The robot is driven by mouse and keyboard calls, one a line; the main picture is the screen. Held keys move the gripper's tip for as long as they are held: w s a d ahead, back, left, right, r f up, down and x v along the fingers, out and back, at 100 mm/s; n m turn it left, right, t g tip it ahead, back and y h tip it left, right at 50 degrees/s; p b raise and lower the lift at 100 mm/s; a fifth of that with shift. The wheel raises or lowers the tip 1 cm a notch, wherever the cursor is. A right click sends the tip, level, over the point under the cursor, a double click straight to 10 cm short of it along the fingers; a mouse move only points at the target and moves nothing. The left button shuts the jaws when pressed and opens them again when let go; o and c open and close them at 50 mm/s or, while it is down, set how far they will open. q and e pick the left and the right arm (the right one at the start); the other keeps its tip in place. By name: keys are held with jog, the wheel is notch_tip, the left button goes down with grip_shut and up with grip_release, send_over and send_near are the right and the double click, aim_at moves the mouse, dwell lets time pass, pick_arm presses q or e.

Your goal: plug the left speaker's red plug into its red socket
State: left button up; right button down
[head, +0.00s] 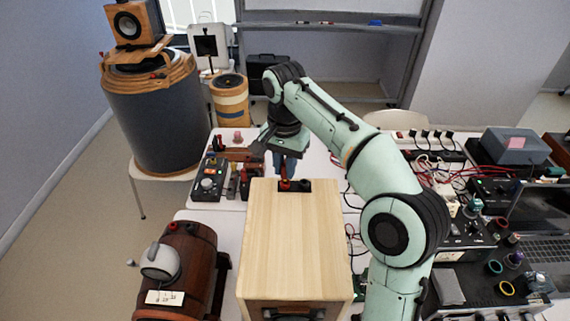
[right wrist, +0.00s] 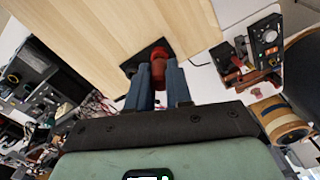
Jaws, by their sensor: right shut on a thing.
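A pale wooden speaker box (head: 295,235) stands in the middle of the head view. A black terminal plate (head: 304,186) lies on its top at the far edge; it also shows in the right wrist view (right wrist: 143,58). My right gripper (head: 286,176) points down over this plate. In the right wrist view its blue fingers (right wrist: 160,82) are shut on a red plug (right wrist: 158,68), which is at the plate. The red socket is hidden under the plug, and I cannot tell whether the plug is seated. My left gripper is not in view.
A brown wooden barrel-shaped thing (head: 188,270) stands left of the box. A device with knobs (head: 210,180) lies behind it on the white table. Cables and black electronics (head: 465,225) crowd the right. A small speaker (head: 129,24) sits on a dark drum (head: 160,125) at the far left.

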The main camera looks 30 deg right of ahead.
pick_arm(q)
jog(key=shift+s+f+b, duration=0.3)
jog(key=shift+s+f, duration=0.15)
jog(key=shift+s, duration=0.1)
pick_arm(e)
jog(key=shift+f, duration=0.8)
jog(key=c, duration=1)
grip_release()
jog(key=shift+o, duration=0.2)
jog(key=shift+w+r+p, duration=0.1)
jog(key=shift+r+p, duration=0.45)
jog(key=shift+r, duration=1.85)
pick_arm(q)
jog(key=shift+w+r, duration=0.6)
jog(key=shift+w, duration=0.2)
pick_arm(e)
jog(key=shift+r, duration=1.4)
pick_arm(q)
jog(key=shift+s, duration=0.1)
